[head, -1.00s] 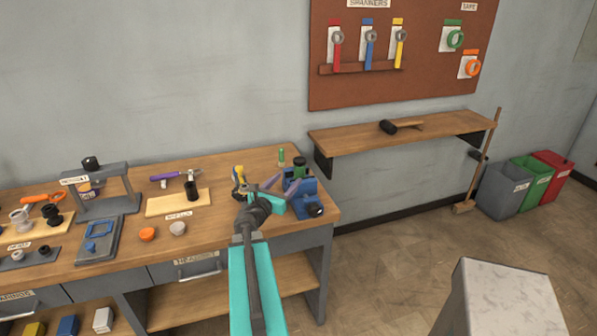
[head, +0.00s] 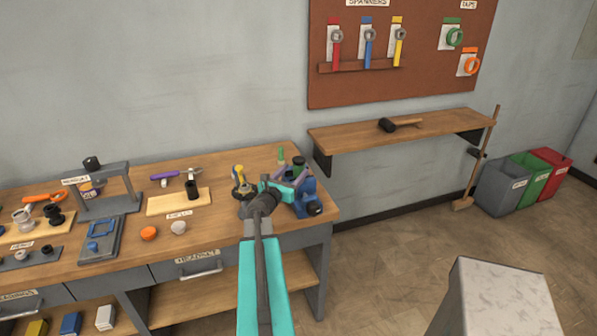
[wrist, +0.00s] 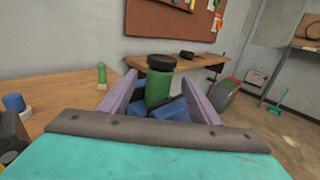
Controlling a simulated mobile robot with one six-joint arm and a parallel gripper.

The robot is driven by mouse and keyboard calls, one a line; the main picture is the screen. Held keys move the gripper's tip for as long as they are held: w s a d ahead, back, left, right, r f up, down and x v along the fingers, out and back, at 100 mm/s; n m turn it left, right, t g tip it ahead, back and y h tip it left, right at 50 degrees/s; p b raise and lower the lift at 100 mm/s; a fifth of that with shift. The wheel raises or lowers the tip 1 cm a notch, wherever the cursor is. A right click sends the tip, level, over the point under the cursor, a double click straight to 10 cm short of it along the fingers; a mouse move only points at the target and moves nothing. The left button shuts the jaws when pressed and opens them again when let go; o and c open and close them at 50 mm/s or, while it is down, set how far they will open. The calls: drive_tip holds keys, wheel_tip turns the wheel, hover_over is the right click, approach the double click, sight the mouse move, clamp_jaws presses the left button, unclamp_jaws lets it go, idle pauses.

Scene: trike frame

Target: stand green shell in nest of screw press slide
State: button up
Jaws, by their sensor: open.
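A green cylinder with a black top (wrist: 159,86), which looks like the green shell, stands upright at the blue vice (head: 307,193) on the bench's right end. Its black top also shows in the head view (head: 299,161). My gripper (head: 289,183) is open, its purple fingers either side of the cylinder in the wrist view (wrist: 160,98); contact cannot be told. The cylinder's lower end is hidden. The grey press frame (head: 104,179) stands at the left of the bench.
A yellow-topped tool (head: 240,178) stands just left of my gripper. A slim green-topped piece (head: 281,155) stands behind the vice.

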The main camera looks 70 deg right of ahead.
sight(296, 168)
drive_tip(key=shift+d, duration=0.15)
drive_tip(key=shift+s+d+r+p, duration=0.1)
drive_tip(key=shift+d+p, duration=0.9)
drive_tip(key=shift+d, duration=0.2)
drive_tip(key=shift+s+d+p, duration=0.15)
drive_tip(key=shift+d+p, duration=0.4)
drive_tip(key=shift+d, duration=0.75)
drive_tip(key=shift+c, duration=0.5)
drive_tip(key=c, duration=1.2)
drive_tip(key=shift+c, duration=0.2)
